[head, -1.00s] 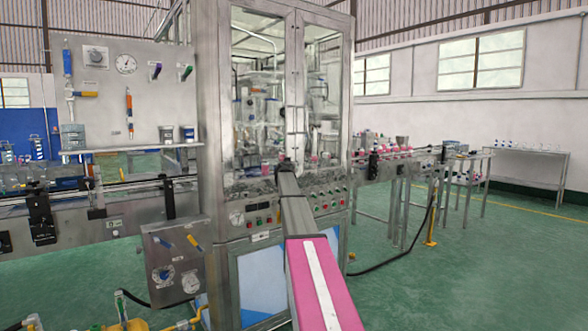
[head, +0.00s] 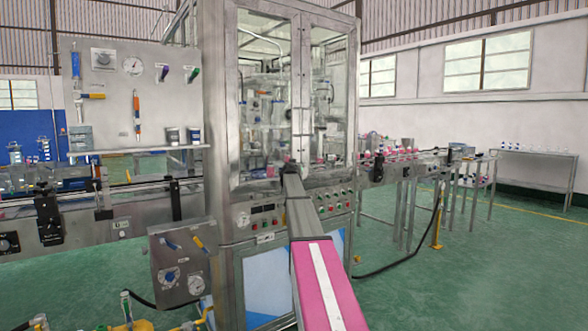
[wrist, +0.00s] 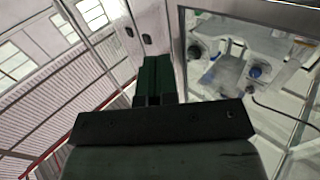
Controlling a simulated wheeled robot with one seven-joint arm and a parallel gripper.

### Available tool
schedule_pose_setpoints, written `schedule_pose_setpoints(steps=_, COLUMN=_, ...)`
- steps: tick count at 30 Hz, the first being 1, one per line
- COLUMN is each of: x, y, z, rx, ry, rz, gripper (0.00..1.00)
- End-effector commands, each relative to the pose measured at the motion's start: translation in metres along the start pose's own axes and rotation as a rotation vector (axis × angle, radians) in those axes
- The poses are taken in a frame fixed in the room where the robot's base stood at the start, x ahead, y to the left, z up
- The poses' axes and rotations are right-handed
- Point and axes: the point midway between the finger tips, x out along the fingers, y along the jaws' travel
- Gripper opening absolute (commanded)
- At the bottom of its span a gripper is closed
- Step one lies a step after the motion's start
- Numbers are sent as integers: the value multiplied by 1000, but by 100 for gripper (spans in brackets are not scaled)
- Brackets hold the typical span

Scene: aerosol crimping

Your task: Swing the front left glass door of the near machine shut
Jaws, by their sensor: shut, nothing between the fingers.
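The near machine (head: 222,120) is a tall steel cabinet with two glass front doors. Its front left glass door (head: 262,100) is a framed clear pane that looks flush or nearly flush with the front; I cannot tell if it is fully shut. My gripper (head: 289,164) is at the lower right edge of this door, near the seam between the doors. In the wrist view my dark gripper fingers (wrist: 155,80) are together and hold nothing. They are close to a pale door frame (wrist: 155,40); contact is unclear. My arm hides part of the sill.
The front right glass door (head: 328,90) is beside it. A button panel (head: 265,212) lies below the doors. A conveyor (head: 130,195) runs in from the left, and another (head: 410,158) leaves on the right. Green floor (head: 480,270) at right is open.

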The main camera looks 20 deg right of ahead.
Motion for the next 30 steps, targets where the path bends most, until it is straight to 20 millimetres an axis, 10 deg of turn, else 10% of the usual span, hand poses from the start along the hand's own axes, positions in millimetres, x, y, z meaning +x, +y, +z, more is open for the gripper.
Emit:
schedule_pose_setpoints(steps=15, x=-84, y=77, z=2, rx=-1, ry=-3, rz=8, gripper=0)
schedule_pose_setpoints(steps=30, x=-105, y=90, z=14, rx=-3, ry=-25, rz=11, gripper=0)
